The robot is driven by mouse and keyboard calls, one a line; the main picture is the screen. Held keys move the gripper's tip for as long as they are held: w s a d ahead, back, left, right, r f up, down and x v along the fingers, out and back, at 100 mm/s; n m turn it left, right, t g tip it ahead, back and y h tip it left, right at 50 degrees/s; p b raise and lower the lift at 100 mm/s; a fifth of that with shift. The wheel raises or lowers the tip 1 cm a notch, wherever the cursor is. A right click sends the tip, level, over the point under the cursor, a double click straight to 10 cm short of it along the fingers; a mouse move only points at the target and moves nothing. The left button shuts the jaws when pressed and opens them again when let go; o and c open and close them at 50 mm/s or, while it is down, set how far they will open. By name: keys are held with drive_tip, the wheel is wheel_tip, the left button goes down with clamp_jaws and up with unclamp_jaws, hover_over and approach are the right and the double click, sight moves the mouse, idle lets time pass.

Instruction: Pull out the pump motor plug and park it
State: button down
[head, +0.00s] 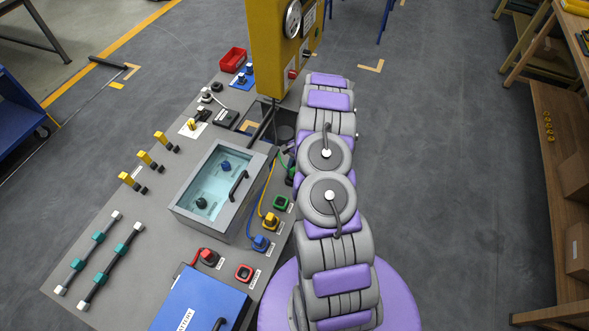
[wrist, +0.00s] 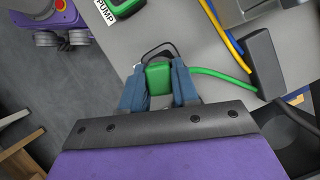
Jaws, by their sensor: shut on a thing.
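My gripper (wrist: 157,70) is shut on the green pump motor plug (wrist: 158,79), its blue fingers on either side of it in the wrist view. A green cable (wrist: 222,77) runs from the plug to the right. A dark loop shows just beyond the plug; I cannot tell if it touches it. The green socket (head: 281,203) looks empty in the head view. Part of it shows by the PUMP label at the top of the wrist view (wrist: 122,5). In the head view my arm hides the gripper and most of the plug.
The grey panel (head: 150,215) carries a clear-lidded box (head: 222,185), a yellow plug (head: 270,220), a blue plug (head: 262,242), a red plug (head: 208,257) and a blue battery box (head: 200,302). A yellow column (head: 268,45) stands at the far end. Floor right of my arm is clear.

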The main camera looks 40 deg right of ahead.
drive_tip(key=shift+s+d+f, duration=0.15)
drive_tip(key=shift+s+f, duration=0.2)
drive_tip(key=shift+f, duration=0.4)
drive_tip(key=c, duration=1.2)
unclamp_jaws()
drive_tip(key=shift+c, duration=0.2)
drive_tip(key=o, duration=0.3)
drive_tip(key=shift+d+f, duration=0.15)
drive_tip(key=shift+d, duration=0.15)
drive_tip(key=shift+o, duration=0.8)
drive_tip(key=shift+w+d+f, duration=0.15)
drive_tip(key=shift+w+d, duration=0.05)
drive_tip(key=shift+d, duration=0.1)
drive_tip(key=shift+w+a+r, duration=0.15)
drive_tip(key=shift+a+r, duration=0.2)
drive_tip(key=shift+a, duration=0.4)
drive_tip(key=shift+d+r, duration=0.2)
drive_tip(key=p+v, duration=0.3)
drive_tip(key=v, duration=1.4)
drive_tip(key=shift+a, duration=0.15)
drive_tip(key=shift+w+a, duration=0.1)
drive_tip(key=shift+w, duration=0.05)
